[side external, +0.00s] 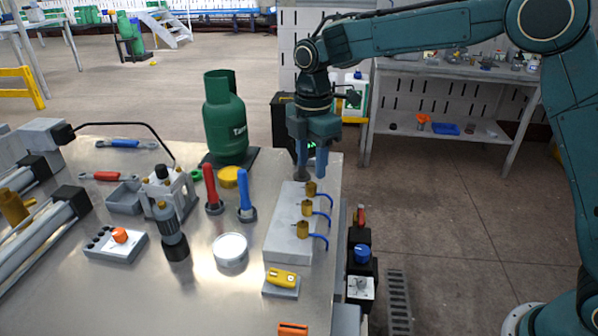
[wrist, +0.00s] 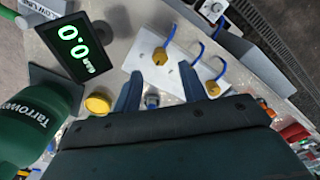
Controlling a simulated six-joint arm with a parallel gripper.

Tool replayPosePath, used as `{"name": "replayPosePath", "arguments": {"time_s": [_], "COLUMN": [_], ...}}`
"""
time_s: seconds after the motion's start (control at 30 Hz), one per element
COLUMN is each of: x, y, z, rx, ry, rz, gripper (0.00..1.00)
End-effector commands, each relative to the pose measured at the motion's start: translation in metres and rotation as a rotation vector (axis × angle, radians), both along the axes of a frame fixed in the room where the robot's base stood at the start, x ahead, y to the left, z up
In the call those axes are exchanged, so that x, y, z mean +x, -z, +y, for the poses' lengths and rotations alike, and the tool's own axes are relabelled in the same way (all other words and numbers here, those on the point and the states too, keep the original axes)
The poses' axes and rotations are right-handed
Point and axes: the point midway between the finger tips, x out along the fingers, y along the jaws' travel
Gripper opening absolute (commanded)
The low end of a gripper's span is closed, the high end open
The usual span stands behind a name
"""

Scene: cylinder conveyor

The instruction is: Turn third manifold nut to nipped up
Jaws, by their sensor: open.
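A pale manifold block (side external: 284,240) lies on the bench, with a row of three brass nuts, each with a blue hose at its right. The near nut (side external: 302,230), middle nut (side external: 307,208) and far nut (side external: 311,188) stand upright. My gripper (side external: 311,176) points down at the far end of the block, just above and around the far nut as far as I can tell. It is open and holds nothing. In the wrist view, a brass nut (wrist: 160,57) shows just beyond the two fingertips, and another nut (wrist: 212,88) is right of them.
A green gas cylinder (side external: 225,125) stands left of my gripper. A display reading 0.0 (wrist: 78,48) is close by. Red (side external: 211,185) and blue (side external: 245,195) handled tools stand left of the block. A yellow device (side external: 282,276) sits in front of it. The bench edge is at its right.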

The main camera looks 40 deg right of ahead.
Motion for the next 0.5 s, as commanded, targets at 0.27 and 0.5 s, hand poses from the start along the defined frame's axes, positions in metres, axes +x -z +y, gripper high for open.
{"name": "replayPosePath", "arguments": {"time_s": [0.27, 0.5], "x": [0.0, 0.0], "y": [0.036, 0.049], "z": [0.0, 0.0], "rx": [0.0, 0.0], "ry": [0.0, 0.0], "rz": [0.002, 0.001], "gripper": [0.42, 0.42]}}
